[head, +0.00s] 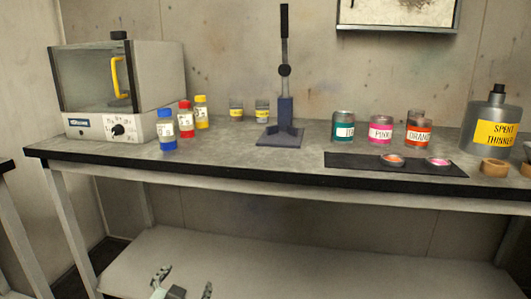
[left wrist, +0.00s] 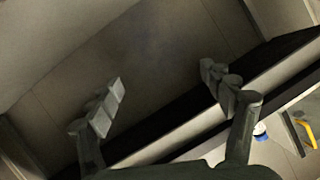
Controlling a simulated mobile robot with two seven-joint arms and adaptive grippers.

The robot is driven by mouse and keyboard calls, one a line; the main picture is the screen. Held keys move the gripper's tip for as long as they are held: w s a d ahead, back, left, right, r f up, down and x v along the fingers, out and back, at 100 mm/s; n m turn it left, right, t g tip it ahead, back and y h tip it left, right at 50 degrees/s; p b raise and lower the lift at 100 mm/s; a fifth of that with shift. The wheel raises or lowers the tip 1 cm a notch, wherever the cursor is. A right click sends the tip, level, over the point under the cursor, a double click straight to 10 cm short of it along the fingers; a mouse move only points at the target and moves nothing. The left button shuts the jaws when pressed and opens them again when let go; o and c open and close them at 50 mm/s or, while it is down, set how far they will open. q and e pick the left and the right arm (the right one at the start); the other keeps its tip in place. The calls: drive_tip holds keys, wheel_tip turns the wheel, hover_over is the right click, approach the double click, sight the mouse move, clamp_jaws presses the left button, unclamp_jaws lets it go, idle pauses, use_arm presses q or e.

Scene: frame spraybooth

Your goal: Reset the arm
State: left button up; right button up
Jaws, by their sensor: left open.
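My left gripper (head: 185,281) shows at the bottom of the head view, in front of the bench and lower than its top, over the lower shelf in the picture. Its two fingers are spread apart with nothing between them. In the left wrist view the open fingers of my left gripper (left wrist: 162,80) also stand apart and empty, with the bench edge running slantwise behind the right finger. My right gripper is in neither view.
The bench (head: 300,178) holds a glass-fronted machine (head: 118,90) with a yellow handle, small bottles (head: 186,119), a press stand (head: 285,110), paint jars (head: 381,130), a black mat (head: 350,162) and a spent-thinner bottle (head: 490,122). The lower shelf (head: 300,265) looks bare.

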use_arm(q)
drive_tip(key=s+a+f+n+g, duration=0.1)
drive_tip(key=s+a+f+g, duration=0.1)
drive_tip(key=s+f, duration=0.5)
drive_tip(key=s+a+f+n+g, duration=0.1)
drive_tip(key=s+a+f+g, duration=0.2)
drive_tip(key=s, duration=0.8)
drive_tip(key=s+a+f+n+g+y, duration=0.1)
drive_tip(key=s+a+f+g, duration=0.1)
drive_tip(key=s+f+g, duration=0.3)
drive_tip(key=s+f, duration=0.4)
drive_tip(key=f, duration=0.1)
drive_tip(key=shift+s+a+f, duration=0.35)
drive_tip(key=shift+f, duration=0.05)
